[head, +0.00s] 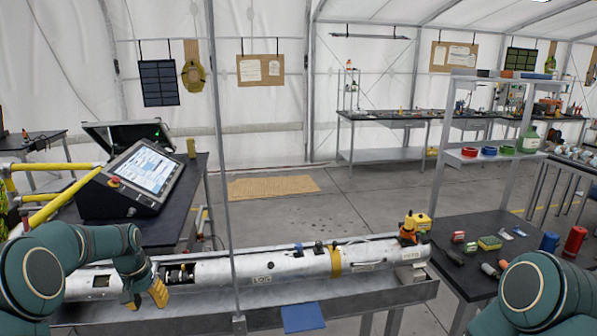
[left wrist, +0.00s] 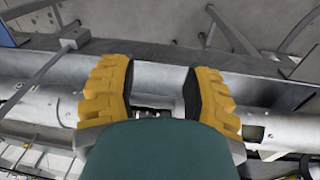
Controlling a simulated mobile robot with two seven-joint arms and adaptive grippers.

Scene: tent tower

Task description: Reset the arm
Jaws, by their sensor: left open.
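My left gripper (head: 147,296) hangs at the front left, beside or just over the left part of a long white cylinder (head: 210,272) that lies on a grey metal trough (head: 375,296). In the left wrist view its two yellow fingers (left wrist: 158,95) are apart with nothing between them. The cylinder (left wrist: 45,92) runs across behind the fingers. A dark opening with parts inside shows in the cylinder near the gripper in the head view. Part of my right arm (head: 535,295) shows at the lower right; its gripper is out of the picture.
A console with a lit screen (head: 147,168) stands on a dark table at the left. A blue pad (head: 302,317) hangs at the trough's front edge. A thin upright pole (head: 222,150) rises from the trough. A dark table (head: 478,228) with small items stands right. Open floor lies behind.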

